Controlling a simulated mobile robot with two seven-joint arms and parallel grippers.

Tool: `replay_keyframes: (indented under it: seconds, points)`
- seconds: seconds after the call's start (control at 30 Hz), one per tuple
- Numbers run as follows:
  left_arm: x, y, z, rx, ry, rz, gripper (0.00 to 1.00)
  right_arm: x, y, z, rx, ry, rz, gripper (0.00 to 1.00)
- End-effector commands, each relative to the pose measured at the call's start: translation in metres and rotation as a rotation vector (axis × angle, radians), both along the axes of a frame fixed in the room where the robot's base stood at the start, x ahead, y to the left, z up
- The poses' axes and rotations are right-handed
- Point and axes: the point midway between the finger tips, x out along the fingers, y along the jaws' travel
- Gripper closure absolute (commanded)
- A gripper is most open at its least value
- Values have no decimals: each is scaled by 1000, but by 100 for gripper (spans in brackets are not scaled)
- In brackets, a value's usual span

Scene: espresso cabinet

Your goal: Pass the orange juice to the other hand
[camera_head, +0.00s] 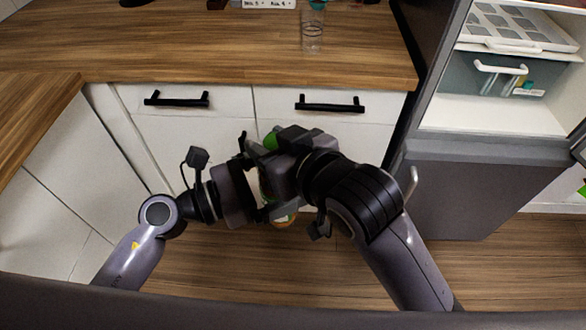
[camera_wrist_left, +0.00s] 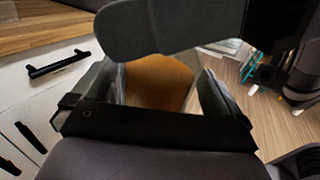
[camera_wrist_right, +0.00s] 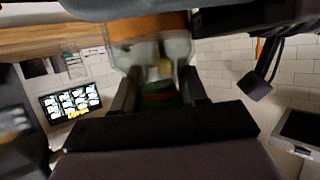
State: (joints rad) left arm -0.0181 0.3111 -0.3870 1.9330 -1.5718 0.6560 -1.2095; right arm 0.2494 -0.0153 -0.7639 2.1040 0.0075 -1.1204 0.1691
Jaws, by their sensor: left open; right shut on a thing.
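The orange juice bottle is mostly hidden between my two grippers in the head view, where its green cap (camera_head: 270,141) shows above and its orange lower end (camera_head: 284,221) below. My right gripper (camera_wrist_right: 158,78) is shut on the bottle, whose clear part and orange juice (camera_wrist_right: 150,26) show between its fingers in the right wrist view. My left gripper (camera_head: 254,178) is open and faces the bottle from the left. In the left wrist view the orange juice (camera_wrist_left: 157,78) shows between its spread fingers; contact cannot be told.
A wooden counter (camera_head: 210,45) with a clear glass (camera_head: 312,38) lies beyond the arms, above white drawers with black handles (camera_head: 330,104). An open fridge (camera_head: 480,115) stands at the right. Wooden floor lies below the grippers.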

Motion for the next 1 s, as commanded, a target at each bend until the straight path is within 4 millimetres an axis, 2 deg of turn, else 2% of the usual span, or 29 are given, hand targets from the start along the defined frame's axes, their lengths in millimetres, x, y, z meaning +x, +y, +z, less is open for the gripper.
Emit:
replay_keyframes:
  seconds: [0.2, 0.53, 0.7, 0.77, 0.8, 0.83, 0.9, 1.0]
  points:
    - [9, -17, 0, -1, 2, 0, 0, 0, 0, 2, 4, -5, 0, 100]
    - [9, -21, 0, 0, 1, -2, 0, -1, 2, 2, 7, -2, 5, 100]
    - [9, -21, 0, -2, 1, -4, 55, -2, 3, 2, 9, -2, 8, 100]
    - [9, -22, 0, -2, 1, -6, 75, -2, 3, 2, 9, -2, 8, 100]
    - [8, -22, 1, -2, 1, -7, 75, -2, 3, 2, 10, -1, 8, 100]
    - [8, -22, 2, -5, -1, -7, 75, -2, 3, 3, 10, -1, 9, 51]
    - [8, -22, 2, -5, -1, -7, 75, -2, 3, 2, 8, -1, 9, 28]
    - [9, -22, 2, -4, -1, -5, 75, -1, 2, 2, 6, -2, 6, 28]
